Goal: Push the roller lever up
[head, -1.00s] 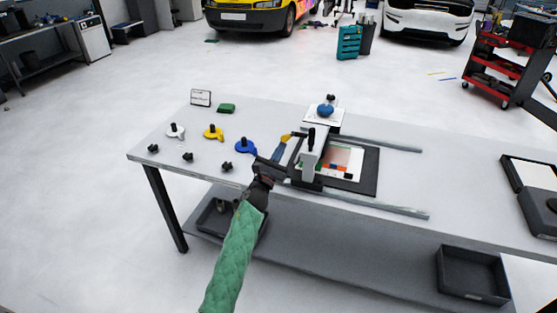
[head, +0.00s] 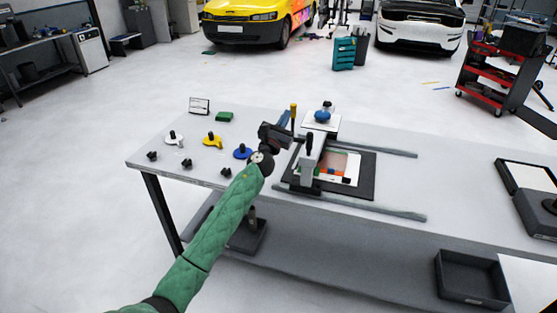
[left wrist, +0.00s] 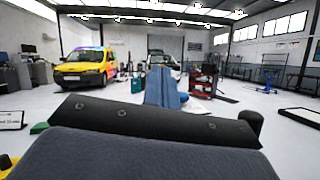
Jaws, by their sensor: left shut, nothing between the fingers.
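The lever's base is partly hidden by the gripper. My right gripper is not in view.
The roller unit spans two grey rails (head: 350,205) over a black-framed print (head: 367,178). A white plate with a blue knob (head: 322,116) stands behind. White, yellow (head: 212,140) and blue (head: 242,151) knobbed pieces lie left.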

